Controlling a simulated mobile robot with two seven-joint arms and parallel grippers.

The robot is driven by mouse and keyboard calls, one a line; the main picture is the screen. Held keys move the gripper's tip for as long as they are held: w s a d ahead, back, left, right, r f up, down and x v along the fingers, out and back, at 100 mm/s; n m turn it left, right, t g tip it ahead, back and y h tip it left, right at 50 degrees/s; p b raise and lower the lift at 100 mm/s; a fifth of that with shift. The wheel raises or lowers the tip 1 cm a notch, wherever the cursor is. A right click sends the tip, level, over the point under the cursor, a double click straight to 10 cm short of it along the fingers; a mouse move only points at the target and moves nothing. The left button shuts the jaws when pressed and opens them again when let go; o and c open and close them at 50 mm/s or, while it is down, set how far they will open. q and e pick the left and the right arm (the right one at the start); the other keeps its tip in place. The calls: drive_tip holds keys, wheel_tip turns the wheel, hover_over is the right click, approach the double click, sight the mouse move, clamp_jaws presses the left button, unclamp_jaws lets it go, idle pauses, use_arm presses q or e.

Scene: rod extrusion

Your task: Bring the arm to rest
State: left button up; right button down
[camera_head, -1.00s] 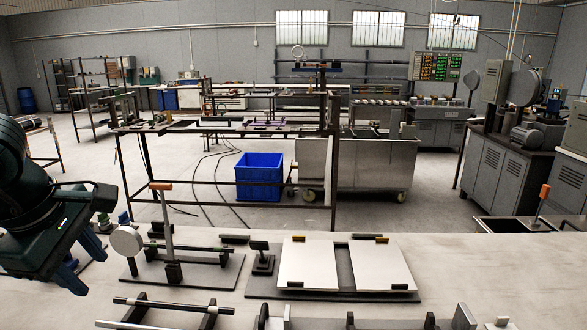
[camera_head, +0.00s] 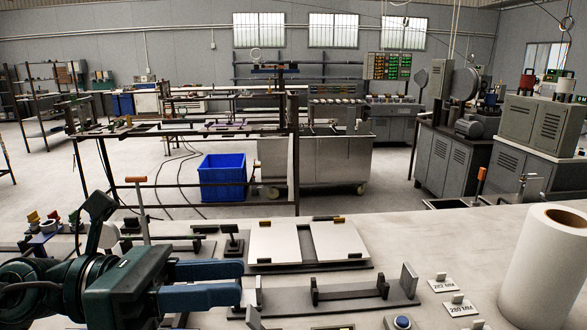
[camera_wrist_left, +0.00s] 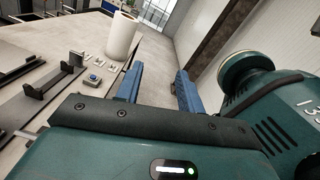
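My left gripper (camera_head: 240,282) reaches in from the lower left of the head view, low over the near workbench, its blue fingers pointing right. In the left wrist view the two blue fingers (camera_wrist_left: 159,70) stand apart with nothing between them, so it is open and empty. My right gripper shows in neither view.
The workbench (camera_head: 440,240) holds white plates (camera_head: 275,242), a dark bracket fixture (camera_head: 350,292), a blue button box (camera_head: 402,322) and several number cards (camera_head: 441,283). A large white roll (camera_head: 545,265) stands at the right. A lever (camera_head: 139,205) rises behind my left arm.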

use_arm(q)
drive_tip(key=w+a+r+n+t, duration=0.1)
drive_tip(key=w+a+n+t, duration=0.15)
drive_tip(key=n+t, duration=0.55)
drive_tip(key=w+a+r+n+t, duration=0.25)
drive_tip(key=n+t, duration=0.35)
drive_tip(key=n, duration=0.4)
drive_tip(key=w+a+f+n+y, duration=0.2)
drive_tip(key=a+f+n+y, duration=0.3)
drive_tip(key=f+n+y, duration=0.5)
drive_tip(key=w+a+f+n+y, duration=0.2)
drive_tip(key=a+f+n+y, duration=0.2)
drive_tip(key=f+n+y, duration=0.7)
drive_tip(key=s+d+f+n+g+h, duration=0.25)
drive_tip(key=s+f+n+g, duration=0.85)
drive_tip(key=s+f, duration=0.8)
drive_tip(key=w+d+f+m+t+h+b, duration=0.3)
drive_tip(key=w+d+f+t+h, duration=0.1)
drive_tip(key=f, duration=0.6)
drive_tip(key=shift+w+d+t+b, duration=0.35)
drive_tip(key=shift+w+d, duration=0.45)
drive_tip(key=shift+d, duration=0.35)
